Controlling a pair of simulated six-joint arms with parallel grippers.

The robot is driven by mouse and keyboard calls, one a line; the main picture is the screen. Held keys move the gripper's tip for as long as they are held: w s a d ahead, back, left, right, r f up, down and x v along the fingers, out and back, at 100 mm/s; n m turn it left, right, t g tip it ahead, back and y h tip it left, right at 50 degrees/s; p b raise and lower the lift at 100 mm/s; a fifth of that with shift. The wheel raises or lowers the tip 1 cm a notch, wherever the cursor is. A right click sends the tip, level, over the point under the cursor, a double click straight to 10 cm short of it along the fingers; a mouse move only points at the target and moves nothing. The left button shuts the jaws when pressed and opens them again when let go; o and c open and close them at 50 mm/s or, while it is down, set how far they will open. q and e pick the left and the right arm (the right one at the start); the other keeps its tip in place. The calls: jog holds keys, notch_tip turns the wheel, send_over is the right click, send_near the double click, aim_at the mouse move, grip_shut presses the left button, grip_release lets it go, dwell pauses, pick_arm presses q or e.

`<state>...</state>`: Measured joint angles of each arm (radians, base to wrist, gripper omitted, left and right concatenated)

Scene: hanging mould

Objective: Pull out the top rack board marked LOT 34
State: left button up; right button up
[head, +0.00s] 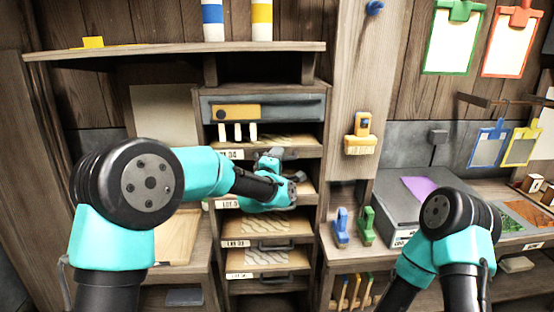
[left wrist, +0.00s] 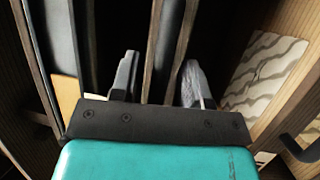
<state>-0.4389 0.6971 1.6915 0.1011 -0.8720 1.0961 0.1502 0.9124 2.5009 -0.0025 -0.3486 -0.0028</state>
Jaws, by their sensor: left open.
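The top rack board (head: 285,147) has a wavy pattern and a label at its left front corner that looks like LOT 34. My left gripper (head: 284,165) is in front of the rack, just below that board's front edge; its fingertips are hard to make out there. In the left wrist view my left gripper (left wrist: 160,85) is open, its two fingers apart with a brown wooden edge (left wrist: 172,45) running between them. I cannot tell which board that edge belongs to, or whether the fingers touch it. My right arm shows at the lower right, but its gripper is not visible.
Lower boards (head: 270,226) with labels sit in the rack slots below. A wooden post (head: 350,85) stands right of the rack. A grey box (head: 392,205) sits on the right counter.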

pick_arm(q)
grip_shut()
dwell(0.4)
